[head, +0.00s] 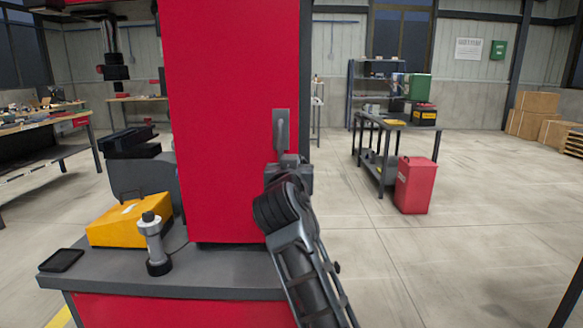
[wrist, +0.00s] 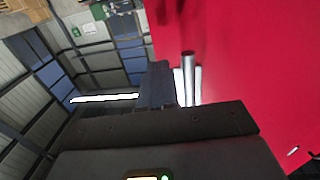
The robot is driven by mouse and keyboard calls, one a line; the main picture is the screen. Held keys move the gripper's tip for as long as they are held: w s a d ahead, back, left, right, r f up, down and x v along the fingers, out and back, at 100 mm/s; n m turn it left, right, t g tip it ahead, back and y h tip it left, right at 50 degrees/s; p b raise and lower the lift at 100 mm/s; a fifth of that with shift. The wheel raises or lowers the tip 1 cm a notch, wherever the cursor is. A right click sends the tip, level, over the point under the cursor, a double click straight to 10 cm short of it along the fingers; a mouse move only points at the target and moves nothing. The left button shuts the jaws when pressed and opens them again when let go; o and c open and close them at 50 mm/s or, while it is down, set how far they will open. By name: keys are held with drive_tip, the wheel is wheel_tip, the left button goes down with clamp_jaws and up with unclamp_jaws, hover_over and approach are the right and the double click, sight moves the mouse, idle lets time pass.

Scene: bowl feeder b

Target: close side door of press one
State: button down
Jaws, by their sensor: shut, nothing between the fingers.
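The red side door (head: 225,120) of the press fills the middle of the head view as a tall flat panel. It also fills the right of the wrist view (wrist: 250,60). A grey upright handle (head: 281,128) is near the door's right edge; in the wrist view it shows as a silver bar (wrist: 189,75). My gripper (head: 287,160) is just below the handle in the head view. In the wrist view its shut, empty fingers (wrist: 157,80) are beside the bar, not around it. Whether they touch the door is unclear, as is how far the door stands open.
A yellow box (head: 130,222) and a grey cylindrical tool (head: 153,243) stand on the grey press base (head: 215,268) at left. A red bin (head: 416,185) stands by a dark table (head: 375,130) at right. The floor at right is mostly clear.

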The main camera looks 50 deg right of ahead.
drive_tip(key=b+v, duration=0.1)
drive_tip(key=v, duration=1)
drive_tip(key=shift+s+d+b, duration=0.25)
drive_tip(key=shift+s+b, duration=0.05)
drive_tip(key=shift+b, duration=0.1)
drive_tip(key=s+a+f+n+t+y, duration=0.3)
drive_tip(key=s+a+f+n+y, duration=0.3)
drive_tip(key=f, duration=0.4)
drive_tip(key=s+a+f+n+t+y, duration=0.2)
drive_tip(key=s+a+f+n+y, duration=0.25)
drive_tip(key=a+f, duration=0.45)
drive_tip(key=s+a+y, duration=0.2)
drive_tip(key=s+a, duration=0.2)
drive_tip(key=s, duration=0.8)
drive_tip(key=s+a+f+n+y, duration=0.1)
drive_tip(key=s+a, duration=0.3)
drive_tip(key=s, duration=0.7)
drive_tip(key=shift+s+f+y, duration=0.25)
drive_tip(key=shift+s+y, duration=0.15)
drive_tip(key=shift+y, duration=0.45)
